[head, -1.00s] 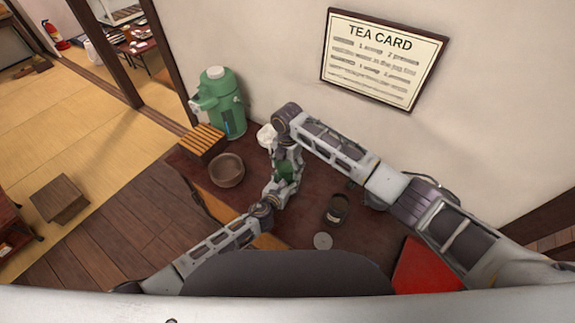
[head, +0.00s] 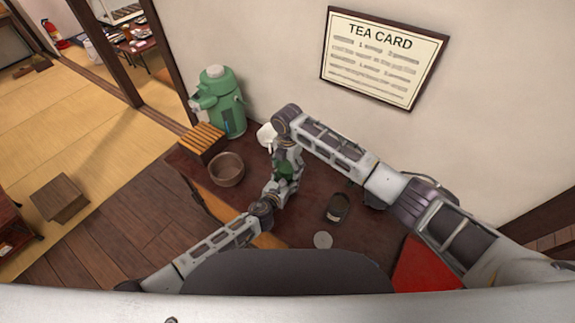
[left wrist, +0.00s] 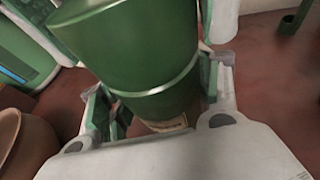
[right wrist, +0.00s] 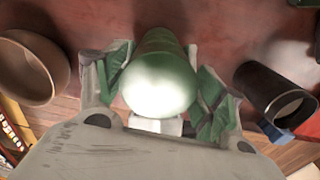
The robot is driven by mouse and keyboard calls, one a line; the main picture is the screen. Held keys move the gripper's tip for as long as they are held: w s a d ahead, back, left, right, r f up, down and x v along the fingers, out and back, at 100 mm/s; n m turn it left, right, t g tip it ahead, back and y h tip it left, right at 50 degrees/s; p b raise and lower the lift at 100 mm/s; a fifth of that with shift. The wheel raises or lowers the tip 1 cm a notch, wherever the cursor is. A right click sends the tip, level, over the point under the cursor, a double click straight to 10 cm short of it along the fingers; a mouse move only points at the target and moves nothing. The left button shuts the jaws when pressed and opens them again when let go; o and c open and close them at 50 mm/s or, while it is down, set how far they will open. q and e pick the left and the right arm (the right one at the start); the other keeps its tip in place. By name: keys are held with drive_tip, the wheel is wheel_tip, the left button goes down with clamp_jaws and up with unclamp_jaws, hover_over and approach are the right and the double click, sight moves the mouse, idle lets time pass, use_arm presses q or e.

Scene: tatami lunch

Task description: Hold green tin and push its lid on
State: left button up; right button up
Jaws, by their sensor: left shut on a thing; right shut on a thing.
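The green tin (head: 284,171) is between my two grippers above the dark table and is mostly hidden in the head view. In the left wrist view, the tin (left wrist: 160,100) fills the middle, with a pale ring around it and a small label low on its side. My left gripper (left wrist: 155,110) is shut on the tin's body. My right gripper (right wrist: 160,85) comes from above, shut on the green lid (right wrist: 160,85), whose round top shines brightly between its fingers. The lid lines up with the tin; I cannot tell whether it is fully seated.
A brown bowl (head: 227,170), a slatted wooden box (head: 203,142) and a green flask (head: 222,103) stand to the left. A white object (head: 266,136) is behind the grippers. A dark canister (head: 337,208), a pale disc (head: 323,240) and a red mat (head: 425,267) lie to the right.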

drive_tip(key=shift+f, duration=0.3)
drive_tip(key=o, duration=0.9)
drive_tip(key=shift+o, duration=0.2)
drive_tip(key=shift+r, duration=0.1)
wheel_tip(320, 180, up, 12)
idle(0.4)
use_arm(q)
drive_tip(key=o, duration=1.5)
drive_tip(key=shift+o, duration=0.2)
drive_tip(key=shift+s, duration=0.1)
